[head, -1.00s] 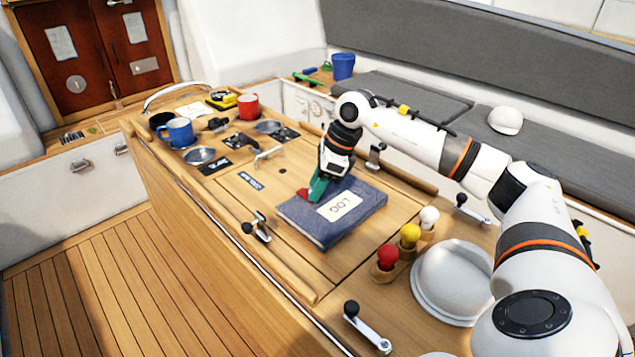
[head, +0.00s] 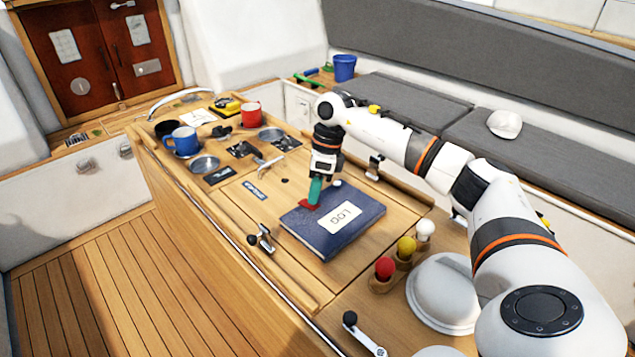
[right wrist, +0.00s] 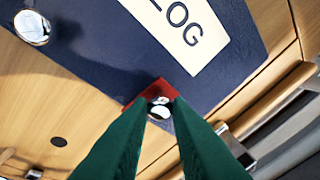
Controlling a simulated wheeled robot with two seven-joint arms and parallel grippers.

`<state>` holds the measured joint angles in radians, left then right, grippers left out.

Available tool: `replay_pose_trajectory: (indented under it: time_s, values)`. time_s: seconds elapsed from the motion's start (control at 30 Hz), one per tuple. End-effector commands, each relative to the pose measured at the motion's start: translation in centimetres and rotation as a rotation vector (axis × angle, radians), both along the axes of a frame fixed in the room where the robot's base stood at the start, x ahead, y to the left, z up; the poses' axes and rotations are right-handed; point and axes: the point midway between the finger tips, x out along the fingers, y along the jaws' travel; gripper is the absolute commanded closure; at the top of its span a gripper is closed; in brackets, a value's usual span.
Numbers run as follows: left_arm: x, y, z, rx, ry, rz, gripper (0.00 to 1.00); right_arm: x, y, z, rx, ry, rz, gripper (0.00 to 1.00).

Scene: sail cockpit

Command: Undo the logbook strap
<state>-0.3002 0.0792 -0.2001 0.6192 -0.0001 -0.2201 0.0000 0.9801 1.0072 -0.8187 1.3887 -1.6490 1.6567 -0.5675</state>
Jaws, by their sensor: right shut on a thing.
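The dark blue logbook (head: 340,236), with a white LOG label (head: 341,217), lies flat and closed on the wooden cockpit table. A red strap tab (head: 307,205) shows at its edge on the far left side. In the right wrist view this red tab (right wrist: 168,90) shows with a shiny metal stud by the fingertips. My right gripper (head: 314,202) points down over that edge. Its green fingers are close together, shut on the red tab. The fingers hide part of the tab, so I cannot tell whether the strap is fastened. My left gripper is not in view.
Red, yellow and white knobs (head: 406,245) stand right of the book, beside a white dome (head: 445,290). Winch handles lie near the table's edges. Bare wood surrounds the book.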

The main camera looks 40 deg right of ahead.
Motion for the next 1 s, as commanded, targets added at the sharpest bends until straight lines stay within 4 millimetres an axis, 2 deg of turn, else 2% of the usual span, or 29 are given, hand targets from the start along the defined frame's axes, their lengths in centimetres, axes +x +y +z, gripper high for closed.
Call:
replay_pose_trajectory:
  time_s: [0.03,0.2,0.6,1.0]
  values:
    - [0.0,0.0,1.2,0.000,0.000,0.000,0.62,0.4,0.2,0.9,0.000,0.037,0.000,1.00]
    - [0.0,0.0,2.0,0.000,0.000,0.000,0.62,1.2,0.2,1.0,-0.013,0.161,-0.001,1.00]
    - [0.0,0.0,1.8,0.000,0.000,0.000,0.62,2.3,0.2,1.1,-0.028,0.339,-0.001,1.00]
    - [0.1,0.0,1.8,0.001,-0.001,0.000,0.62,2.4,0.2,1.1,-0.032,0.370,0.001,1.00]
